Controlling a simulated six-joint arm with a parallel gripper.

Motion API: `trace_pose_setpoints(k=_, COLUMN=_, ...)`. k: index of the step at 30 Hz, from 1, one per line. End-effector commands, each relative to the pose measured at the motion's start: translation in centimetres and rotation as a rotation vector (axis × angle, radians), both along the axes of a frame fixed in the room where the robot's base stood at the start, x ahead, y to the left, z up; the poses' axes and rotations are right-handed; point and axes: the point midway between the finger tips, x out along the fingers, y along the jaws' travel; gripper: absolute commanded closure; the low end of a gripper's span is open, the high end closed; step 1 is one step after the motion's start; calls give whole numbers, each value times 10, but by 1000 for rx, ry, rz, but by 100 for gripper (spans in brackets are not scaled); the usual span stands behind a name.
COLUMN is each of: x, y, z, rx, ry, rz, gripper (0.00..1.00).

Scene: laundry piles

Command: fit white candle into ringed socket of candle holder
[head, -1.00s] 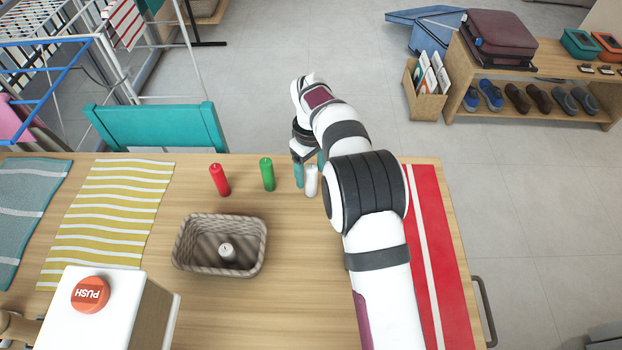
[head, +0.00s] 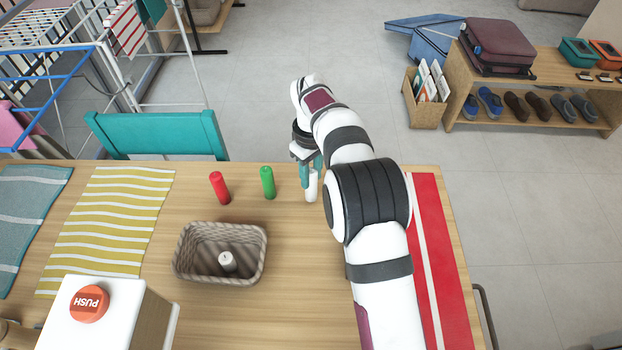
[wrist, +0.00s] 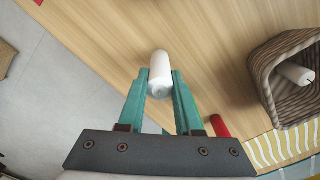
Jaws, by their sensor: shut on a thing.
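A white candle (head: 311,188) stands upright near the far edge of the table, beside my arm. My gripper (head: 311,172) reaches down over it with teal fingers. In the wrist view the candle (wrist: 160,72) sits between the two fingertips of my gripper (wrist: 160,82), which is shut on it. I cannot tell whether its base touches the table. Another white candle (head: 227,261) stands in a woven basket (head: 190,272); it also shows in the wrist view (wrist: 296,73). No candle holder or ringed socket can be made out in either view.
A green candle (head: 267,183) and a red candle (head: 220,188) stand left of my gripper. Striped cloths (head: 108,230) cover the left side. The wooden table (head: 290,260) is clear between basket and arm.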

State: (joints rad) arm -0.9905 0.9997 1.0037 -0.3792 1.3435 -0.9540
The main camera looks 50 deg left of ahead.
Motion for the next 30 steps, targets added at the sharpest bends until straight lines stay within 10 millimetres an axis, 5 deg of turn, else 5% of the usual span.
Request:
trace_pose_setpoints(k=4, x=1, y=0, z=28, rx=3, ry=-2, rz=0, gripper=100)
trace_pose_setpoints(k=15, x=40, y=-81, z=79, rx=2, ry=-1, rz=-5, gripper=100)
trace_pose_setpoints(k=23, x=52, y=-121, z=99, rx=1, ry=-1, rz=-2, gripper=100)
trace_pose_setpoints(k=30, x=36, y=-220, z=116, rx=1, ry=-1, rz=-2, gripper=100)
